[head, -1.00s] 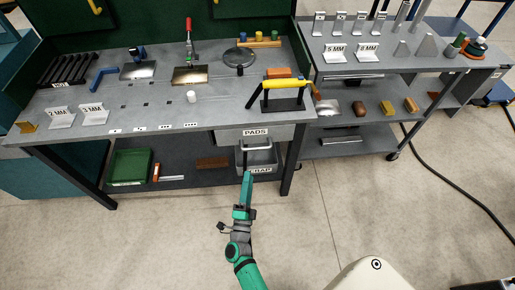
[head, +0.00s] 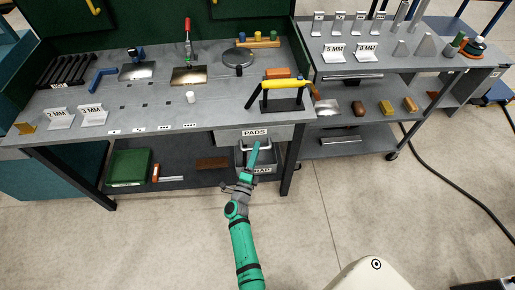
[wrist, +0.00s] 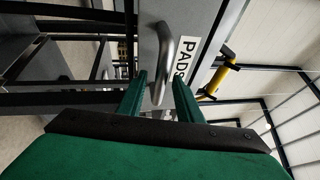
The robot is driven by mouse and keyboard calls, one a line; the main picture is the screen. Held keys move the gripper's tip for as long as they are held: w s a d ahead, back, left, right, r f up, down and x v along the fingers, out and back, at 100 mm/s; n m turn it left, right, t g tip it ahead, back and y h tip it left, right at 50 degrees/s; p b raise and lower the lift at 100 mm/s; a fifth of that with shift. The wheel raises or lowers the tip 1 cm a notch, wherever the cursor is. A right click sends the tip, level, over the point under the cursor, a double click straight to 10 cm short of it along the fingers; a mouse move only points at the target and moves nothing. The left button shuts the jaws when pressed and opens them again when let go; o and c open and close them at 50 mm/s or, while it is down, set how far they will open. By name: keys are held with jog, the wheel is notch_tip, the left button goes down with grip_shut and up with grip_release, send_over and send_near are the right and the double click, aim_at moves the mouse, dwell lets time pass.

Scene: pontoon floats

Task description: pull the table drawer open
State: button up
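The table drawer (head: 281,134), with a PADS label, sits under the front edge of the left table, right of its middle. It looks shut. In the wrist view, the drawer front (wrist: 149,42) carries a grey bar handle (wrist: 167,58). My gripper (head: 256,146) is in front of the drawer, just below the label, and hides the handle in the head view. In the wrist view, my gripper (wrist: 160,85) is open, with one green finger on each side of the handle's near end. I see a gap beside the handle; whether either finger touches it is unclear.
A grey bin (head: 268,160) labelled SCRAP, partly hidden, stands on the lower shelf below the drawer. A dark table leg (head: 292,165) is close on the right. A yellow-handled tool on a black stand (head: 283,104) is on the tabletop above. The floor in front is free.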

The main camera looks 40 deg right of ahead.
jog(key=shift+x, duration=0.8)
jog(key=shift+a, duration=0.1)
jog(key=shift+c, duration=0.5)
jog(key=shift+s, duration=0.1)
grip_shut()
jog(key=shift+s, duration=0.1)
